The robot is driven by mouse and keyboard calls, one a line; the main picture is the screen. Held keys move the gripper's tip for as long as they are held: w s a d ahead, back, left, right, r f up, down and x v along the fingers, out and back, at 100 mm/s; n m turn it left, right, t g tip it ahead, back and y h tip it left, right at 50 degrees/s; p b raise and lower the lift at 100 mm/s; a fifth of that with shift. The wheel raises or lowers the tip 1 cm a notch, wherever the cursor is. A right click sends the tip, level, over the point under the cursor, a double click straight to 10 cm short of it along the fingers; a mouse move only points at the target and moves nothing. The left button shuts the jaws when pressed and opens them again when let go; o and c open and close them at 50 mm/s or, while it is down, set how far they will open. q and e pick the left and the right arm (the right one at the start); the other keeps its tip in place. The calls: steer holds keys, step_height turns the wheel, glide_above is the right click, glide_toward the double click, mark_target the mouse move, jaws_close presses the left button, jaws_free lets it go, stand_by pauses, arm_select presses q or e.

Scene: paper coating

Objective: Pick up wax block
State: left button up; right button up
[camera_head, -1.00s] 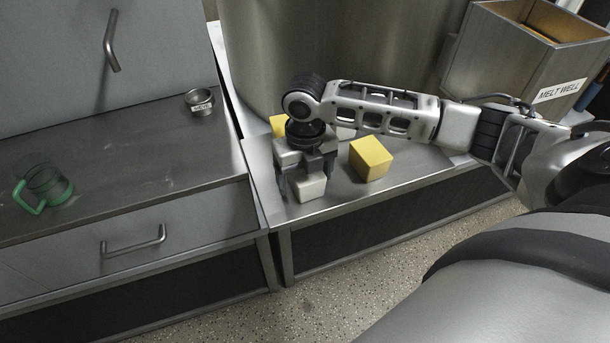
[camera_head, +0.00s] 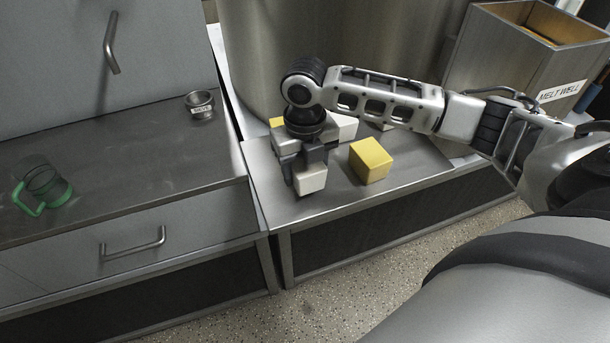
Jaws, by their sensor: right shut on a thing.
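A white block (camera_head: 311,181) is at the front of the low metal bench (camera_head: 325,208). My right gripper (camera_head: 308,168) points down and is shut on this white block. Its fingers hide the block's upper part, and I cannot tell whether the block is clear of the bench. A yellow block (camera_head: 371,160) sits on the bench just to the right, apart from the gripper. Another white block (camera_head: 345,127) and a partly hidden yellow block (camera_head: 276,122) are behind my gripper. My left gripper is not in view.
A metal box labelled MELT WELL (camera_head: 515,60) stands at the back right. A large metal drum (camera_head: 330,35) stands behind the bench.

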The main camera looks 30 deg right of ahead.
steer(key=s+d+r, duration=0.2)
steer(key=s+r, duration=0.3)
steer(key=s, duration=0.1)
steer(key=s+d+r, duration=0.3)
steer(key=s+r, duration=0.2)
steer(key=s, duration=0.2)
steer(key=shift+d, duration=0.25)
steer(key=shift+w, duration=0.15)
steer(key=w+a+m, duration=0.5)
steer(key=a+m, duration=0.1)
steer(key=m, duration=1.1)
steer(key=w+a+f+m, duration=0.1)
steer(key=w+a+m, duration=0.4)
steer(key=m, duration=1.1)
steer(key=shift+a+m, duration=0.4)
steer(key=shift+a, duration=0.4)
steer(key=shift+f, duration=0.1)
steer(key=shift+a, duration=0.15)
